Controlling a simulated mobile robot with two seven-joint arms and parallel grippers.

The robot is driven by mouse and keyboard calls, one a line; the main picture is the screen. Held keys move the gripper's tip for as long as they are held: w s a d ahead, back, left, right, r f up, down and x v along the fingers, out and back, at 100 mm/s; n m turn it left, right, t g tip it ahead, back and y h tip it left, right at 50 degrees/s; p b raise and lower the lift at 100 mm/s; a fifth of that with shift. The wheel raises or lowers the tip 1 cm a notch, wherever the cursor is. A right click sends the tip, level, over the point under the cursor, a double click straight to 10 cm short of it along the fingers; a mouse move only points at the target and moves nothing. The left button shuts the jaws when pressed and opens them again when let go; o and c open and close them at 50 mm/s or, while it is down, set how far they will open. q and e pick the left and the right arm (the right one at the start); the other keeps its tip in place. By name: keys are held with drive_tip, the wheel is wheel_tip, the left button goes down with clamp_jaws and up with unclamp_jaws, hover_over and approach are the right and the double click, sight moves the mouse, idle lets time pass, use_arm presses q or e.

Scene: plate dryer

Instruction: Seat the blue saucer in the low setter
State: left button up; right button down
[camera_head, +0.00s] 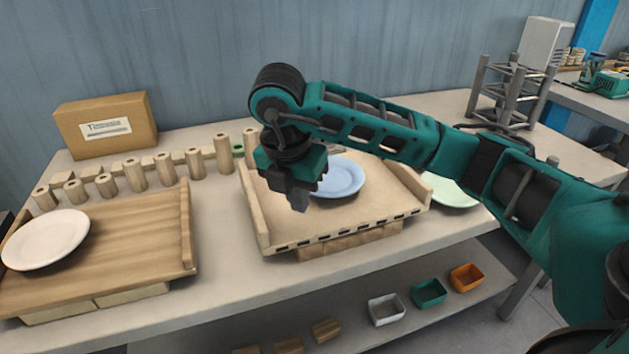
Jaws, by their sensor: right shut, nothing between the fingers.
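The blue saucer (341,178) lies on the middle wooden tray (385,199), which has raised side rails and a slotted front edge. The saucer's left part is hidden behind my right gripper (300,204). That gripper is shut and empty, pointing down at the saucer's left side; I cannot tell whether it touches the saucer or the tray. A second wooden tray (140,245) with a ribbed surface stands at the left. No label shows which tray is the low setter. My left gripper is out of view.
A white plate (45,239) lies on the left tray. A pale green plate (451,189) is partly behind my right arm. Several wooden pegs (134,175) line the back, near a cardboard box (106,125). A metal rack (510,92) stands at back right. Small bins (429,292) sit below.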

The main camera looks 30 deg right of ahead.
sight(329, 180)
drive_tip(key=w+d, duration=0.1)
drive_tip(key=d, duration=0.1)
drive_tip(key=w+d, duration=0.1)
drive_tip(key=d, duration=0.1)
drive_tip(key=w+d, duration=0.1)
drive_tip(key=shift+w+d+f, duration=0.25)
drive_tip(key=shift+d+f, duration=0.15)
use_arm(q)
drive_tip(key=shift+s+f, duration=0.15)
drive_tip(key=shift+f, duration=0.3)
use_arm(e)
drive_tip(key=shift+a+f, duration=0.1)
drive_tip(key=shift+f, duration=0.35)
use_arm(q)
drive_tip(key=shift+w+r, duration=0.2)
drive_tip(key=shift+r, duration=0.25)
